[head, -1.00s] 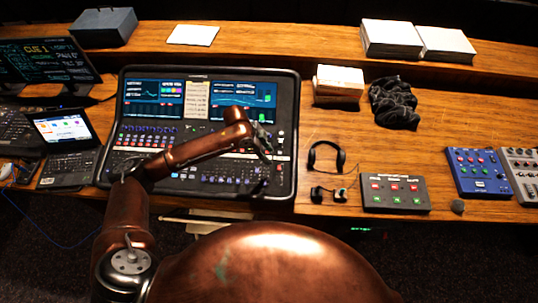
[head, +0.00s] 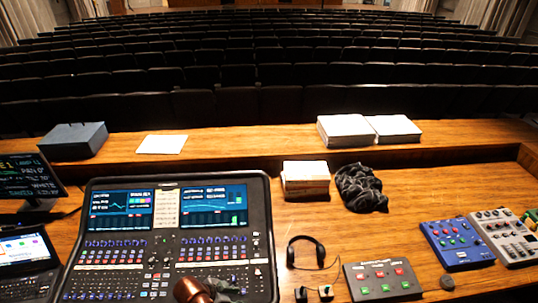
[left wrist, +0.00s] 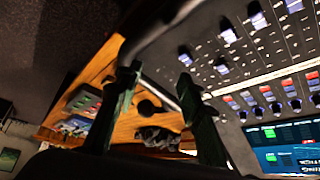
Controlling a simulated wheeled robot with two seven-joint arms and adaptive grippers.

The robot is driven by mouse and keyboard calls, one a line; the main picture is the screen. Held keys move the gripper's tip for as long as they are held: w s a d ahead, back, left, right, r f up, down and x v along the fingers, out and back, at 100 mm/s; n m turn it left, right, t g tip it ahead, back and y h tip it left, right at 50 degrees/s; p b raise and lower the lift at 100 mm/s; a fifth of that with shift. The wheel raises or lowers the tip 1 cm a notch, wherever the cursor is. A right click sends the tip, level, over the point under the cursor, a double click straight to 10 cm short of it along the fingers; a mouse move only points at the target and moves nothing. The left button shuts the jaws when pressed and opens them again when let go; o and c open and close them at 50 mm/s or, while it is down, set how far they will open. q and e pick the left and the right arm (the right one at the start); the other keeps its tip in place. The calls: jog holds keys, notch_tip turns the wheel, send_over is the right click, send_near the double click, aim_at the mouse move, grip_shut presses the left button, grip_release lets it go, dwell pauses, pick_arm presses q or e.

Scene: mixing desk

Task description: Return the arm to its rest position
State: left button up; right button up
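My left arm's copper-coloured end shows at the bottom edge of the head view, in front of the mixing console (head: 262,215). My left gripper (head: 226,290) is only partly visible there, over the console's lower right part. In the left wrist view its two dark fingers stand apart with nothing between them, so the left gripper (left wrist: 158,85) is open and empty. The console's knobs (left wrist: 228,35) and lit screen (left wrist: 290,158) fill the right of that view. I cannot tell the exact gap between gripper and console. My right gripper is not in view.
Headphones (head: 291,250), a button box (head: 384,281), a blue mixer (head: 457,243) and a grey mixer (head: 504,236) lie right of the console. Behind are a stack of paper (head: 306,178) and black cloth (head: 360,187). A laptop (head: 25,248) and monitor (head: 28,177) stand left.

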pick_arm(q)
jog(key=s+a+f+n+y, duration=0.2)
jog(key=s+a+n+y, duration=0.65)
jog(key=s+a, duration=1.4)
notch_tip(320, 180, down, 35)
jog(key=n+g+h+b, duration=0.1)
jog(key=n+h+b, duration=0.15)
jog(key=b, duration=0.55)
jog(key=s+f+g+b, duration=0.1)
jog(key=s+f+b, duration=0.2)
jog(key=s+f, duration=0.7)
jog(key=s+f+m+b, duration=0.1)
jog(key=s+f+b, duration=0.3)
jog(key=s+f, duration=0.5)
notch_tip(320, 180, down, 9)
jog(key=shift+s+r+g+h, duration=0.2)
jog(key=shift+s+g+h, duration=0.1)
jog(key=shift+s+g, duration=0.1)
